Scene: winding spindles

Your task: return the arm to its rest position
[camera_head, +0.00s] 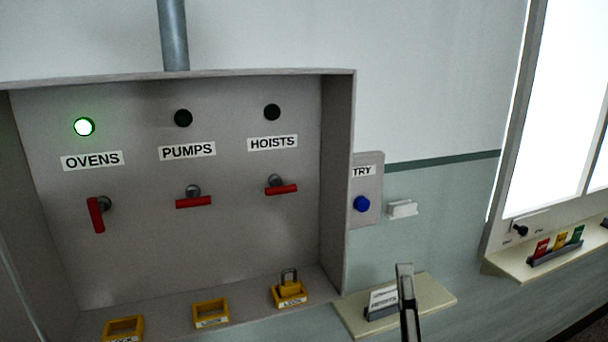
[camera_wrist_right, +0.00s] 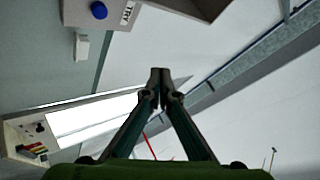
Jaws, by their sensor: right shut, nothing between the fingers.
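My right gripper (camera_head: 405,285) shows at the lower middle right of the head view, in front of a small cream shelf. In the right wrist view its two fingers (camera_wrist_right: 160,78) meet at the tips with nothing between them, so it is shut and empty. It is apart from the grey panel (camera_head: 230,240) to its left. My left gripper is not in view.
The panel has OVENS, PUMPS and HOISTS switches with red handles (camera_head: 97,215); the OVENS lamp (camera_head: 84,127) glows green. Yellow locks (camera_head: 290,291) stand on its ledge. A blue TRY button (camera_head: 361,204) is beside it. A card holder (camera_head: 381,303) sits on the cream shelf (camera_head: 437,293).

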